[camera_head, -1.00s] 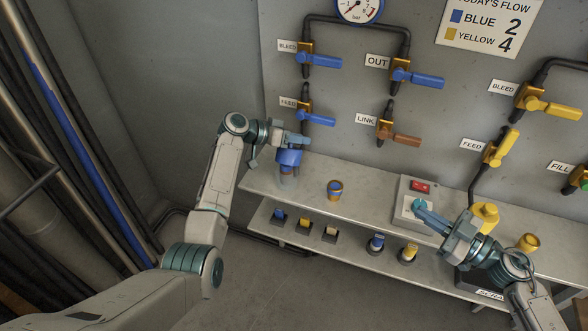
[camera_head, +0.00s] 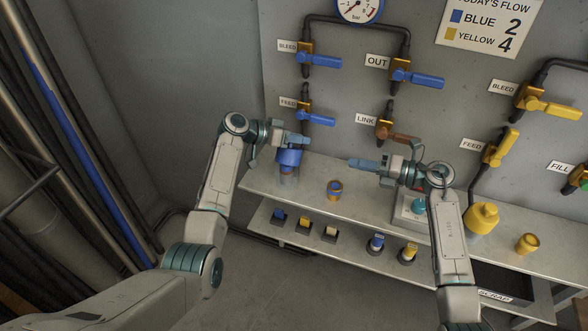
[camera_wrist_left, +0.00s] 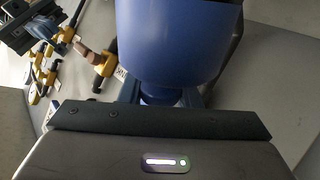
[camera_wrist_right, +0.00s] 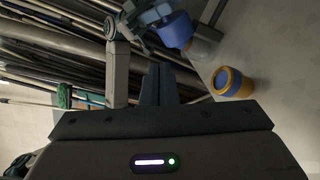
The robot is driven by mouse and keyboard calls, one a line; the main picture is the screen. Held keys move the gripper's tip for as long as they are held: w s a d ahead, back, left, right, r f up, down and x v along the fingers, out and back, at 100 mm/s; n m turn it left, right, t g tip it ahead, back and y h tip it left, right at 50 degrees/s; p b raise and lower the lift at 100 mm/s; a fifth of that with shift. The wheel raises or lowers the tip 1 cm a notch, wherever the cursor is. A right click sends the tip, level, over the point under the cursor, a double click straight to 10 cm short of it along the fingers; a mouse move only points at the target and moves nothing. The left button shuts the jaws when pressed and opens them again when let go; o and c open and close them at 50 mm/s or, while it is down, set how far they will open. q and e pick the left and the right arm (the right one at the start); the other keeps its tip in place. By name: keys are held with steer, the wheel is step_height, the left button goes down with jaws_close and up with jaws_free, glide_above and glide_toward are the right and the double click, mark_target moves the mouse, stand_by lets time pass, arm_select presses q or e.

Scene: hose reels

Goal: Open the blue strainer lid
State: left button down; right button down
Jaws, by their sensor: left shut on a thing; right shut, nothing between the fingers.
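The blue strainer lid (camera_head: 289,157) tops a clear strainer body (camera_head: 288,176) at the left end of the upper shelf. In the left wrist view the blue lid (camera_wrist_left: 172,40) fills the top middle, between the fingers. My left gripper (camera_head: 296,141) is shut on the blue lid. My right gripper (camera_head: 352,162) is shut and empty, pointing left above the shelf, a short way right of the lid. The right wrist view shows its closed fingers (camera_wrist_right: 158,84) and the blue lid (camera_wrist_right: 174,28) beyond them.
A yellow strainer (camera_head: 483,218) and a yellow cup (camera_head: 527,243) stand farther right. Valves with blue handles (camera_head: 316,118) are on the wall above. Several cartridges (camera_head: 376,242) sit on the lower shelf.

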mark_target(290, 150)
steer(key=w+a+f+n+g, duration=0.1)
steer(key=a+n, duration=0.3)
steer(key=a, duration=0.4)
steer(key=w+a+f+n+g, duration=0.1)
steer(key=a+f+n+g, duration=0.2)
steer(key=a, duration=0.6)
steer(key=shift+w+f+n+h, duration=0.4)
steer(key=shift+f, duration=0.45)
